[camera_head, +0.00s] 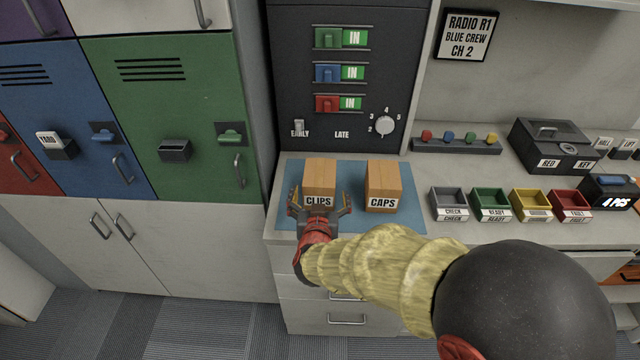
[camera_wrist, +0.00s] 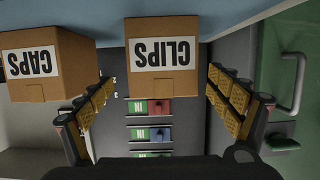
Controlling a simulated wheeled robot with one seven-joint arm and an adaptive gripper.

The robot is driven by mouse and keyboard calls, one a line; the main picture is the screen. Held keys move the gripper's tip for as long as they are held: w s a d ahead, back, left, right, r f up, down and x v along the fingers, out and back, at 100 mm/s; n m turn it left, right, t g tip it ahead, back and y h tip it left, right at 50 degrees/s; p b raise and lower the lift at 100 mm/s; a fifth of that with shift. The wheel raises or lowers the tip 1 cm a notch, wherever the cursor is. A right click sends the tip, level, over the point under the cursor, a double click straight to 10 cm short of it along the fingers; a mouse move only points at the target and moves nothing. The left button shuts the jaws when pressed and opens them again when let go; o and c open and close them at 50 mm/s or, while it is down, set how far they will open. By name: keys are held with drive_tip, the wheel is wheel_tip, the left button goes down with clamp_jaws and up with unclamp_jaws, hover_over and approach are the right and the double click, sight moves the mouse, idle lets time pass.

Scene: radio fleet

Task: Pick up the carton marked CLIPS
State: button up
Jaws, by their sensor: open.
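The carton marked CLIPS (camera_head: 319,174) is a brown box with a white label, standing on a blue mat (camera_head: 350,218) on the counter. It also shows upside down in the wrist view (camera_wrist: 161,83), in the middle between my fingers. The carton marked CAPS (camera_head: 383,181) stands to its right on the same mat, and in the wrist view (camera_wrist: 62,88) it is at the left. My gripper (camera_head: 320,205) is open in front of the CLIPS carton, with its fingers spread to either side. In the wrist view my gripper (camera_wrist: 165,110) holds nothing.
A dark panel (camera_head: 348,55) with colored switches and a dial rises behind the mat. Small bins, with a green one (camera_head: 490,204) among them, line the counter to the right. Lockers, including a green one (camera_head: 170,95), stand at the left. A gap separates the two cartons.

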drive_tip(key=b+x, duration=0.3)
drive_tip(key=x, duration=0.4)
drive_tip(key=shift+w+a+f, duration=0.2)
drive_tip(key=shift+w, duration=0.05)
drive_tip(key=c, duration=0.3)
drive_tip(key=c, duration=1.2)
drive_tip(key=shift+r, duration=0.1)
drive_tip(key=shift+c, duration=0.3)
drive_tip(key=shift+r, duration=0.1)
